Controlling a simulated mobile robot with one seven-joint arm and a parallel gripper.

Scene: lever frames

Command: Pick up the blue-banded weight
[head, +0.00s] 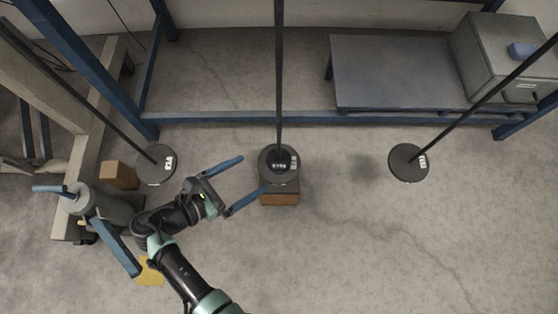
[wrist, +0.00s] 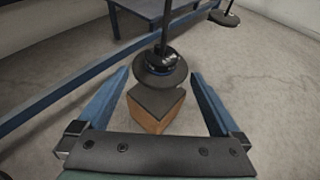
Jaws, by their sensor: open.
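Three dark round weights on long dark rods show in the head view: left (head: 156,172), middle (head: 266,170) and right (head: 406,168). Each carries a small pale label. The middle weight also shows in the wrist view (wrist: 160,80), with a faint bluish tint around its hub; I cannot tell for sure which weight bears a blue band. My gripper (head: 253,174) is open and empty, its blue fingers spread just left of the middle weight. In the wrist view the weight appears centred beyond the fingertips.
A brown block with a dark top (head: 279,199) lies below the middle weight; I cannot tell whether they touch. A tan box (head: 119,175) stands at left. A blue rail (head: 230,117) and a grey table (head: 385,75) with a metal case (head: 490,60) are behind. Front-right floor is clear.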

